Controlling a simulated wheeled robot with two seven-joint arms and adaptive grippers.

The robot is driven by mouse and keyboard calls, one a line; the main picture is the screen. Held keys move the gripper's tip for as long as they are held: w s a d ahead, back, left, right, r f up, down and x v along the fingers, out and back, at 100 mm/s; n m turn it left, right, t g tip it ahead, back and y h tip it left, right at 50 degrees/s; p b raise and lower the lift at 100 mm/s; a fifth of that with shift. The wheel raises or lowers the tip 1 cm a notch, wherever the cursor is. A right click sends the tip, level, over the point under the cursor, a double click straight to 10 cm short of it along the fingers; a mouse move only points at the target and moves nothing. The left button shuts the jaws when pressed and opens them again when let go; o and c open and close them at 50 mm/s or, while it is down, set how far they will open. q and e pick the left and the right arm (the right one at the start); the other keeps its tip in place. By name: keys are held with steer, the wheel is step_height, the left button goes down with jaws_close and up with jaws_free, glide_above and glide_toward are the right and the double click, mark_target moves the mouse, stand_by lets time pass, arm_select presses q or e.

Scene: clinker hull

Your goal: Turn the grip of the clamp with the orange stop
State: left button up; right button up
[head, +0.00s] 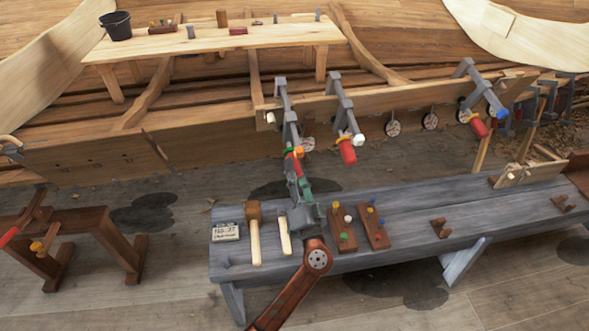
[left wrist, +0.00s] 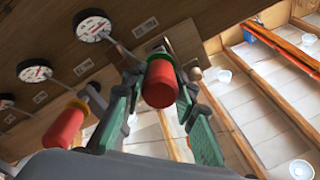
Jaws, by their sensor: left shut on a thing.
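The clamp with the orange stop (head: 293,150) is the leftmost of the grey clamps hung on the hull plank in the head view. Its bar runs down towards my left gripper (head: 298,170), which comes up from below. In the left wrist view the clamp's red grip (left wrist: 159,84) sits between the two green fingers of my left gripper (left wrist: 160,100), which are shut on it from either side. My right gripper is in neither view.
A second clamp with a white stop (head: 358,140) and red grip (head: 347,152) hangs close to the right. A blue-stopped clamp (head: 502,112) hangs farther right. Below stands a grey bench (head: 405,215) with mallets (head: 254,230) and pegged blocks (head: 372,228). Dials (left wrist: 92,25) line the plank.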

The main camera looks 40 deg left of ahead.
arm_select(q)
steer(key=shift+m, duration=0.7)
steer(key=o, duration=1.2)
steer(key=shift+c, duration=0.2)
steer(key=v, duration=1.2)
steer(key=shift+f, duration=0.1)
